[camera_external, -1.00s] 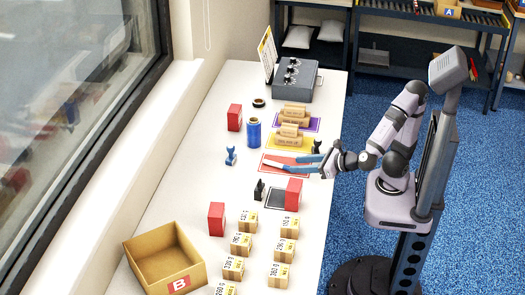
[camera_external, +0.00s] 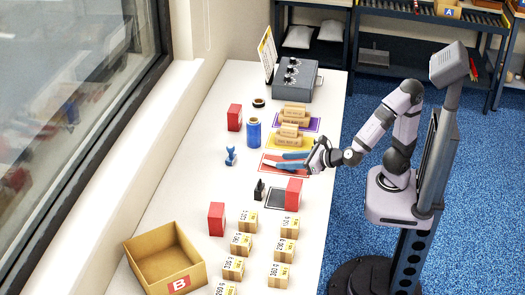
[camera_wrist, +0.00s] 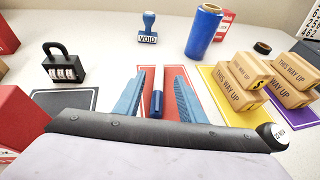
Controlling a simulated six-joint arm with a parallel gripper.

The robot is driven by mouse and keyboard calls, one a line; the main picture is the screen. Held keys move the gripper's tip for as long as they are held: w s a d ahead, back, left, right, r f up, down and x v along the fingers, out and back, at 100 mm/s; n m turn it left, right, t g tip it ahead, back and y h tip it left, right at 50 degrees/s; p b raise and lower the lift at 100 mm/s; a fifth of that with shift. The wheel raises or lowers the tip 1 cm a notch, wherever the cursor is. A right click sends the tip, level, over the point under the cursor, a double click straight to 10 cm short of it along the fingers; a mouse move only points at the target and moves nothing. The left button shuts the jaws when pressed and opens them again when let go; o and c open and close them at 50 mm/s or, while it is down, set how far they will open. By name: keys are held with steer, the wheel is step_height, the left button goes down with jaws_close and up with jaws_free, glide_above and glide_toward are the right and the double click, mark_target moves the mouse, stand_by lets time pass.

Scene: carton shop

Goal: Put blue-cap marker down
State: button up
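The blue-cap marker (camera_wrist: 157,102) lies on the red mat (camera_wrist: 172,77) in the wrist view, its blue end towards me. The rest of it is thin and hard to make out. My gripper (camera_wrist: 158,88) is open, with one blue finger on each side of the marker and a visible gap on both sides. In the external view, my gripper (camera_external: 280,160) is low over the red mat (camera_external: 268,171), reaching in from the right. The fingers hide part of the mat there.
A yellow mat with cartons (camera_wrist: 240,80) is right of the red mat. A black padlock (camera_wrist: 63,64) stands left. A blue cylinder (camera_wrist: 203,30) and a blue VOID stamp (camera_wrist: 148,28) stand beyond. Red boxes (camera_external: 293,193) and an open carton (camera_external: 190,255) are nearer the front.

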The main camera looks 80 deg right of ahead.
mark_target(269, 161)
steer(key=shift+r+b+x, duration=0.15)
steer(key=shift+b+x, duration=0.05)
steer(key=shift+x, duration=1.35)
steer(key=shift+r+b+x, duration=0.15)
steer(key=shift+x, duration=1.4)
steer(key=shift+w, duration=0.15)
jaws_close()
